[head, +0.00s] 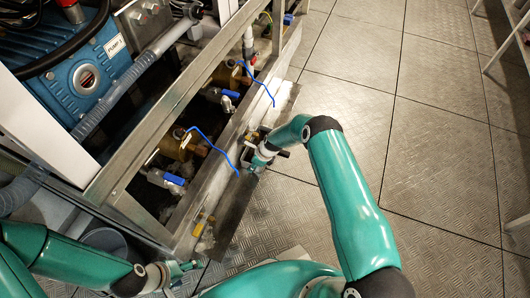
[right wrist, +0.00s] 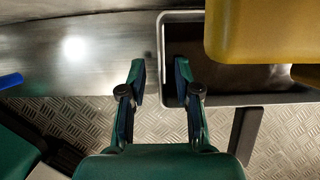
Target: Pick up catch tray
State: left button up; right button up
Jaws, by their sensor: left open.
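The catch tray (right wrist: 262,99) is a dark, shallow rectangular tray with a pale metal rim, at the upper right of the right wrist view. A yellow body covers part of it. In the head view I cannot make it out clearly beside my right gripper. My right gripper (right wrist: 162,88) is open, one finger outside the tray's left wall and the other over its inside; contact cannot be told. In the head view the right gripper (head: 262,158) is at the metal ledge. My left gripper (head: 183,268) is open and empty at the lower left.
A metal ledge (head: 232,180) runs along the frame, with brass valves (head: 178,143) and blue wires (head: 258,84) behind it. The yellow body (right wrist: 265,30) hangs close over the tray. A blue pump (head: 75,65) stands upper left. The plated floor (head: 350,110) to the right is clear.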

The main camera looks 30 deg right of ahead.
jog(key=shift+w+a+f, duration=0.15)
jog(key=shift+w+f, duration=0.05)
jog(key=shift+f, duration=0.2)
grip_shut()
jog(key=shift+r, duration=0.2)
